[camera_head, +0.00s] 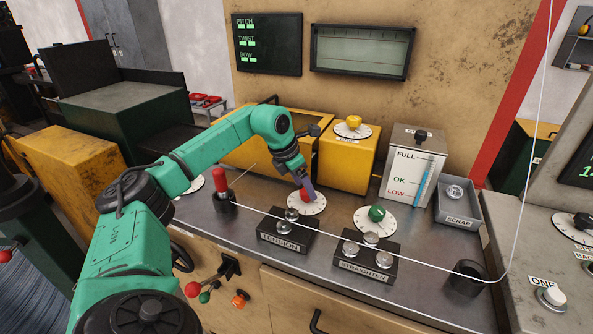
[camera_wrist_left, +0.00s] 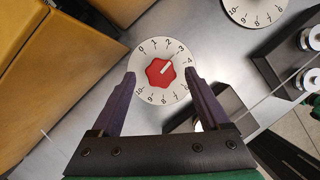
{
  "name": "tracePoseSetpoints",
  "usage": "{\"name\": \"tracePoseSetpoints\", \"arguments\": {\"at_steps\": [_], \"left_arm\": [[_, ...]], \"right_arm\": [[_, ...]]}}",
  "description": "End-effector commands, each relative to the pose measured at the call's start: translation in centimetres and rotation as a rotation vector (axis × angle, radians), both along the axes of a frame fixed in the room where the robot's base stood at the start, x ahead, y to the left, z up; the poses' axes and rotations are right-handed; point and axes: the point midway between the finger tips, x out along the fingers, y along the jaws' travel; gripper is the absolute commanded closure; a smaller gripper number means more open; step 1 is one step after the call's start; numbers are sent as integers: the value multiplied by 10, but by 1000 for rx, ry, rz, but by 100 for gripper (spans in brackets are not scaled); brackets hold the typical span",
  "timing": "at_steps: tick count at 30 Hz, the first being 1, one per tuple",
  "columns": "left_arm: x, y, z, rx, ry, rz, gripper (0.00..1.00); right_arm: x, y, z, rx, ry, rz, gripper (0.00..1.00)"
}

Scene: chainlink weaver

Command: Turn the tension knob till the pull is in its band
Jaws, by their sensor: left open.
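The red tension knob (camera_wrist_left: 160,73) sits on a round white numbered dial (camera_wrist_left: 144,60) in the left wrist view. Its white pointer line aims up and right, at about 3. My left gripper (camera_wrist_left: 158,88) is open, its two purple fingers reaching down on either side of the dial, with nothing held. In the head view my left gripper (camera_head: 304,188) is over the white dial (camera_head: 316,208), hiding most of the knob. The block labelled TENSION (camera_head: 281,246) has rollers and stands just in front. My right gripper is in neither view.
A green knob (camera_head: 377,213) on a dial and the STRAIGHTEN block (camera_head: 366,266) stand to the right. A red-topped post (camera_head: 220,180) stands left, and a wire runs from it past the rollers. A box marked FULL, OK, LOW (camera_head: 412,168) and a yellow box (camera_head: 345,160) stand behind.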

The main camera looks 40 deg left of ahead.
Motion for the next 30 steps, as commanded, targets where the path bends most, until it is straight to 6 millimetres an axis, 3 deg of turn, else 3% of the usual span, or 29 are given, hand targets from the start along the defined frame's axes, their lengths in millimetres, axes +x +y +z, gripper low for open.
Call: {"name": "tracePoseSetpoints", "arguments": {"at_steps": [9, 12, 17, 30], "left_arm": [[-33, 10, 87, 0, -6, -1, 21], [-40, 12, 106, -1, -5, -1, 21], [-46, 14, 117, 0, -2, -1, 21], [-46, 14, 116, -1, -1, -1, 21]], "right_arm": [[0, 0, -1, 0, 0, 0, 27], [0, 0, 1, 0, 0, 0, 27], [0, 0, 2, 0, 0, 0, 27], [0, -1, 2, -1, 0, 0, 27]]}}
